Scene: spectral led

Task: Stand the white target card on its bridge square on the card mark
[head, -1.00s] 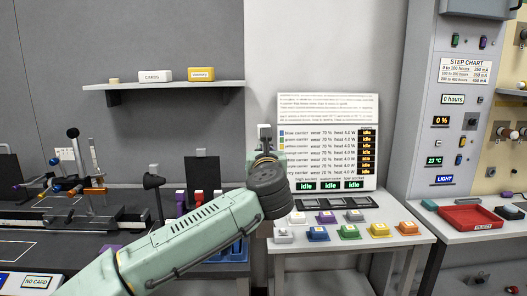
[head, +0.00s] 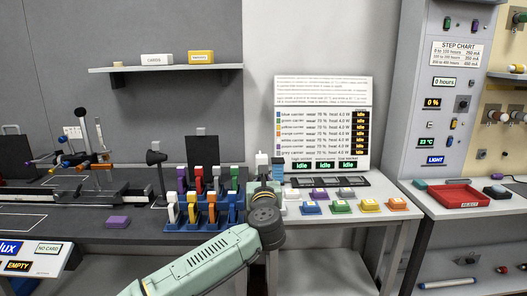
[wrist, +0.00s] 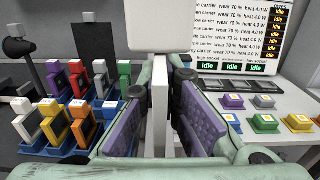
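My gripper (head: 263,180) is raised in front of the right-hand counter in the head view. In the wrist view, its purple-padded fingers (wrist: 161,105) stand on both sides of the stem of a white card (wrist: 160,25), which looks gripped. The card stands upright above the fingers, its top cut off by that view; it shows small in the head view (head: 262,159). The bridge (head: 75,192) appears to be the dark rail assembly at the far left. White outlines (head: 18,221) are drawn on the dark bench; which is the card mark I cannot tell.
A blue rack (head: 205,218) of coloured carriers stands on the bench left of my gripper. A purple block (head: 117,222) lies on the bench. A black post (head: 157,175) and a dark upright panel (head: 202,150) stand behind. Coloured buttons (head: 341,207) line the right counter.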

